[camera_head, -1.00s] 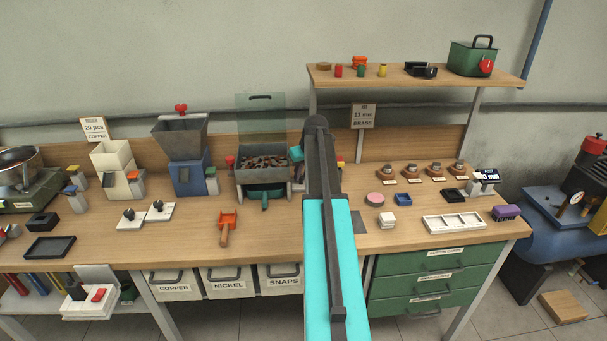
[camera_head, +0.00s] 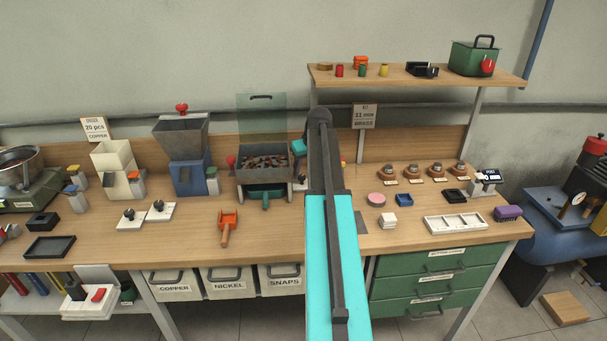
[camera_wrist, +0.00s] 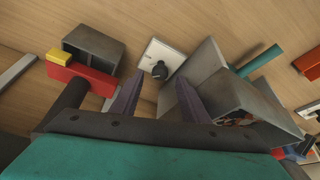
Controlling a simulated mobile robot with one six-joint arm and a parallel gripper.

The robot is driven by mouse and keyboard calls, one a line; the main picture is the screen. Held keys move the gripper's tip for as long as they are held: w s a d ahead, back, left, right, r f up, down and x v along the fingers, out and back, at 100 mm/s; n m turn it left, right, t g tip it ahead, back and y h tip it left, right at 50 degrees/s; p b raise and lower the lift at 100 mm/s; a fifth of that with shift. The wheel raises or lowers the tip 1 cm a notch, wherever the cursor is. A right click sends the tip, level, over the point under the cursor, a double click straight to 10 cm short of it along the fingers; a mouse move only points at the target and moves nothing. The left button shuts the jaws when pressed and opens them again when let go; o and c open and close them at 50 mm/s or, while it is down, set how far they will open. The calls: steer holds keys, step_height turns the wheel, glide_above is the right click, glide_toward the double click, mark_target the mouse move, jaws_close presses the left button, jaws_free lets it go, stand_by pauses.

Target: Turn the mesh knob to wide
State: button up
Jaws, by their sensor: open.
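In the wrist view, a black round knob (camera_wrist: 160,71) sits on a white plate (camera_wrist: 150,53) lying on the wooden bench. This appears to be the mesh knob; any markings are too small to read. My gripper (camera_wrist: 161,80) is open, with one finger on each side of the knob in the picture. Contact cannot be told. The grey metal sieve box (camera_wrist: 201,63) stands right beside the plate, close to the right finger. In the head view, the sieve box (camera_head: 250,182) is on the bench, and my arm hides the knob and fingers.
A dark grey bin (camera_wrist: 93,45) with red and yellow parts stands left of the knob in the wrist view. A teal handle (camera_wrist: 259,60) sticks out beyond the sieve box. In the head view, an orange scoop (camera_head: 228,222) lies left of my arm on the bench (camera_head: 285,231).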

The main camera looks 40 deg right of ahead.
steer(key=b+v, duration=0.1)
steer(key=v, duration=0.9)
steer(key=shift+s+r+b, duration=0.15)
steer(key=shift+r+b, duration=0.15)
steer(key=s+d+f+n+y+p, duration=0.2)
steer(key=s+d+f+n+y, duration=0.1)
steer(key=s+d+f+n, duration=0.4)
steer(key=shift+s+d+f+n+p, duration=0.25)
steer(key=shift+d+f+n, duration=0.35)
steer(key=shift+d+n, duration=0.3)
steer(key=shift+w+a, duration=0.15)
steer(key=p, duration=0.4)
glide_above(303, 176)
steer(key=s, duration=0.2)
steer(key=f, duration=0.1)
steer(key=f+p, duration=0.1)
steer(key=shift+w+d+f, duration=0.2)
steer(key=shift+w+f, duration=0.15)
steer(key=shift+f, duration=0.05)
steer(key=shift+x, duration=0.95)
